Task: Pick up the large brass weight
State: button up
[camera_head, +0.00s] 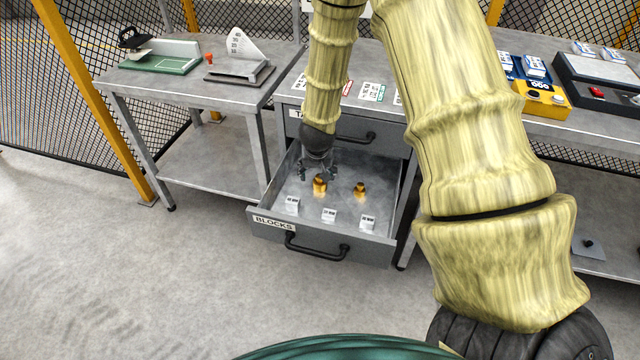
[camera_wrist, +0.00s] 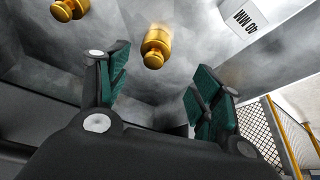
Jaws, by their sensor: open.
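The large brass weight (camera_head: 320,186) stands upright in the open lower drawer (camera_head: 270,213), left of a smaller brass weight (camera_head: 360,190). In the wrist view the large weight (camera_wrist: 155,47) appears ahead of the gap between my fingers, and the smaller weight (camera_wrist: 68,10) is at the upper left, partly cut off. My gripper (camera_head: 318,174) is over the drawer, just behind and above the large weight. Its fingers (camera_wrist: 157,75) are apart with nothing between them. I see no contact with the weight.
Several white labelled blocks, one marked 40 MM (camera_head: 292,204), stand in the drawer's front part. The drawer handle (camera_head: 318,250) juts forward. A closed drawer (camera_head: 345,132) sits above and behind. A side table (camera_head: 190,80) stands left. The floor in front is clear.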

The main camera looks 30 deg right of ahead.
aim_at(320, 182)
jog(key=shift+x, duration=1.15)
jog(key=shift+d+x, duration=0.25)
jog(key=shift+x, duration=1.1)
jog(key=shift+d+x, duration=0.2)
jog(key=shift+x, duration=1.2)
jog(key=shift+r, duration=0.15)
grip_shut()
